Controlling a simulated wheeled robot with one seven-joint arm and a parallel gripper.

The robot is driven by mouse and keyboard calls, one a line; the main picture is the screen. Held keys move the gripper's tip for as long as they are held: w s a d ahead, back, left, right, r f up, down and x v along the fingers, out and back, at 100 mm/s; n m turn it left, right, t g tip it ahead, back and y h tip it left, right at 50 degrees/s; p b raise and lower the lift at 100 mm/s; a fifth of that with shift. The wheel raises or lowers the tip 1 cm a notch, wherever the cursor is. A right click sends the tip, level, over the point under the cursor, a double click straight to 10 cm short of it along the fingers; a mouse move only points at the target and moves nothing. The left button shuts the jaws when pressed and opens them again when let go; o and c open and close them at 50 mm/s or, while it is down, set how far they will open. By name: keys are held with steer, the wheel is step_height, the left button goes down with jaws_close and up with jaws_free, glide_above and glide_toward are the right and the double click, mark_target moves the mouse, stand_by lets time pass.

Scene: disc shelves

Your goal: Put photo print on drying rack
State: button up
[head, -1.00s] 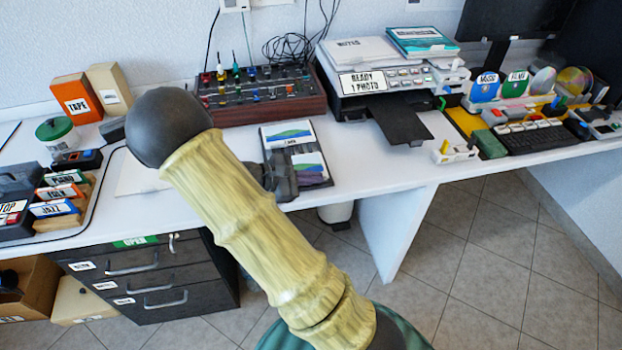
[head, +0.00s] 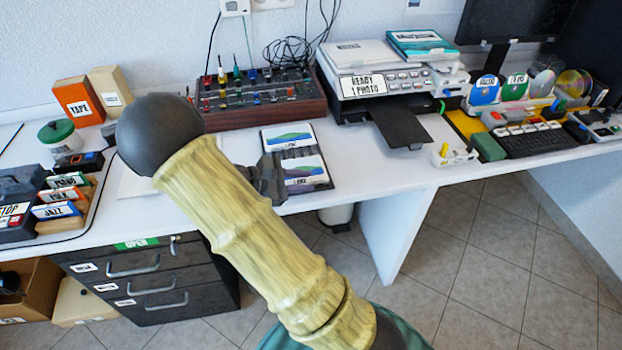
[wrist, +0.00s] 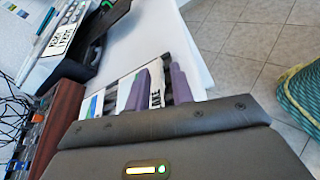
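The drying rack (head: 322,186) is a dark tray on the white desk, left of the printer.
The printer (head: 385,85) with its dark output tray (head: 398,126) stands right of the rack. The mixer (head: 257,98) is behind it. A keyboard (head: 530,140) and disc stands are farther right. A card box (head: 58,210) is at the left. My arm covers the desk's middle front.

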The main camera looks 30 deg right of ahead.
steer(key=p+v, duration=0.1)
steer(key=v, duration=0.8)
steer(key=shift+w+a, duration=0.1)
steer(key=s+a+r+m+t+y, duration=0.2)
steer(key=s+m+t+y, duration=0.2)
steer(key=s+m+y, duration=0.8)
steer(key=shift+s+y, duration=0.3)
steer(key=shift+y, duration=0.5)
